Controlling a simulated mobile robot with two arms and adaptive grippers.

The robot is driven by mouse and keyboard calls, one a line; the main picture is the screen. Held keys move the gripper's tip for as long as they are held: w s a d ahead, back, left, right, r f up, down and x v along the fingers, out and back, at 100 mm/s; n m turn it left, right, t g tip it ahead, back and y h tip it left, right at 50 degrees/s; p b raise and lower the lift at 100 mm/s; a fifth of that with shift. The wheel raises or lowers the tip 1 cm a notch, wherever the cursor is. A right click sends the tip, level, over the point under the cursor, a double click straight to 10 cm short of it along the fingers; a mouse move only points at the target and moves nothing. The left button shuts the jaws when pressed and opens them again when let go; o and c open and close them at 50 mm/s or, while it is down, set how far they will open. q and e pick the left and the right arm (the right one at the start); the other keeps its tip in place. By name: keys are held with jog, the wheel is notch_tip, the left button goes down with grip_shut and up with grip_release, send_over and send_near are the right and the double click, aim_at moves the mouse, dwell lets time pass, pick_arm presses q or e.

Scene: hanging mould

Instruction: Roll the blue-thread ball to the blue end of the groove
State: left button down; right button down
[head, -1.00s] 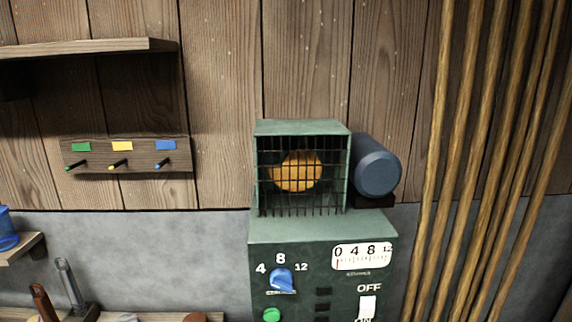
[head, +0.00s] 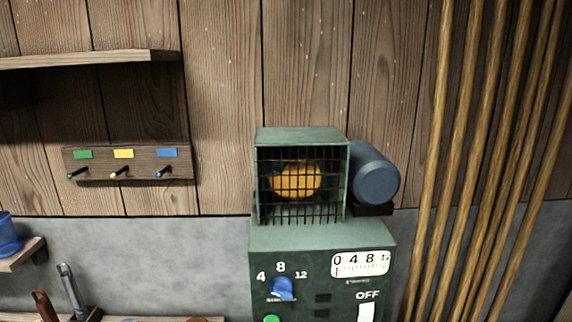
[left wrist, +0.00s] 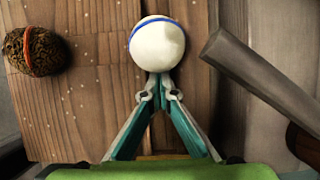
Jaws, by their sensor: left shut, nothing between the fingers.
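In the left wrist view a white ball with a blue thread (left wrist: 157,46) around it lies just beyond my left gripper's tips. My left gripper (left wrist: 158,88) is shut with its tips together and nothing between them. The tips are at the ball's near side; I cannot tell whether they touch it. A dark brown, rough ball with an orange thread (left wrist: 33,52) lies to the left. Pale brown wooden boards (left wrist: 95,95) show beneath or behind the balls. I cannot make out the groove or its blue end. Neither gripper shows in the head view.
A grey bar (left wrist: 255,70) lies close on the right in the left wrist view, beside a dark brown piece (left wrist: 303,145). The head view shows a green machine (head: 320,236) with a caged orange part (head: 297,180), a peg board (head: 125,165) and wooden poles (head: 480,150).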

pick_arm(q)
jog(key=a, duration=0.8)
jog(key=a+p, duration=0.1)
jog(key=a, duration=0.4)
jog(key=shift+s, duration=0.4)
jog(key=shift+w+d+r+p, duration=0.1)
jog(key=shift+d+r+p, duration=0.3)
jog(key=shift+d+p, duration=0.4)
jog(key=shift+d+r+p, duration=0.4)
jog(key=shift+d+p, duration=0.25)
jog(key=shift+d, duration=0.2)
notch_tip(320, 180, up, 7)
jog(key=p, duration=0.7)
jog(key=shift+f, duration=0.1)
